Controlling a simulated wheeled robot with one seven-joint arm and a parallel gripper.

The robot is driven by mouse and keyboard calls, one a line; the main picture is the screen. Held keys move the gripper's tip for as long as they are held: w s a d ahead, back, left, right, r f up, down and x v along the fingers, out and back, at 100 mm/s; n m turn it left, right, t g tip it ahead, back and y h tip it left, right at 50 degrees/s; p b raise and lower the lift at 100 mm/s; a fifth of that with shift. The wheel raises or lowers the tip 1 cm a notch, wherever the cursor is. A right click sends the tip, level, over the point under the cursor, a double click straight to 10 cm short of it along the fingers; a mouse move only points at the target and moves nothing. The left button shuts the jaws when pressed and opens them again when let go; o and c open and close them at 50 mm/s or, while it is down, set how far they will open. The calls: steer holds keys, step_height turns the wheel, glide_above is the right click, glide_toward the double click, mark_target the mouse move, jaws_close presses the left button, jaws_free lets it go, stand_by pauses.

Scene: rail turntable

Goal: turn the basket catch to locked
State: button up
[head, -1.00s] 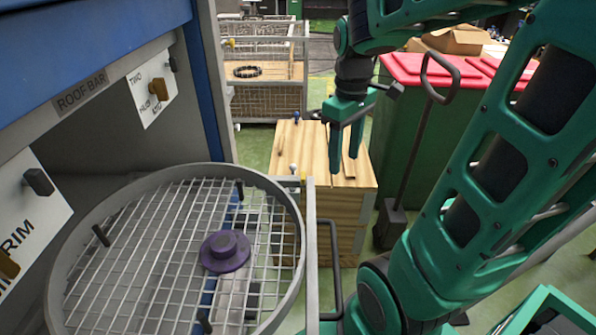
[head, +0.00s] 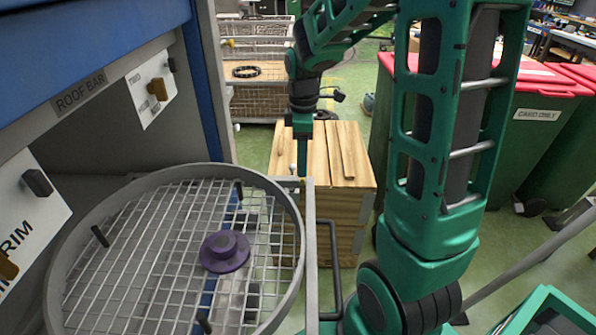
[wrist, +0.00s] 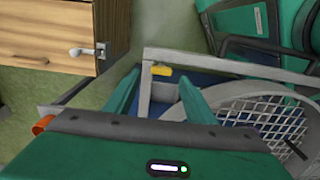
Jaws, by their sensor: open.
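The round grey basket (head: 72,215) with a wire mesh floor stands in front of me on a grey square frame. A small yellow catch (wrist: 161,70) sits on the frame's bar in the wrist view. In the head view, the catch (head: 302,182) barely shows at the frame's corner, just below my fingers. My gripper (head: 303,172) points down over that corner. In the wrist view, my gripper (wrist: 159,85) is open and empty, and the catch appears between its fingertips, apart from both. I cannot tell the catch's setting.
A purple round knob (head: 225,250) is in the mesh, with several dark pegs around. A wooden cabinet (head: 345,205) stands close behind the frame; its lever (wrist: 85,51) shows in the wrist view. A labelled panel (head: 150,95) is left. Red-lidded green bins (head: 535,140) stand right.

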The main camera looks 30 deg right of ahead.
mark_target(302, 180)
steer(key=shift+f, duration=2.1)
steer(key=c, duration=1)
steer(key=shift+a, duration=0.1)
steer(key=shift+c, duration=0.2)
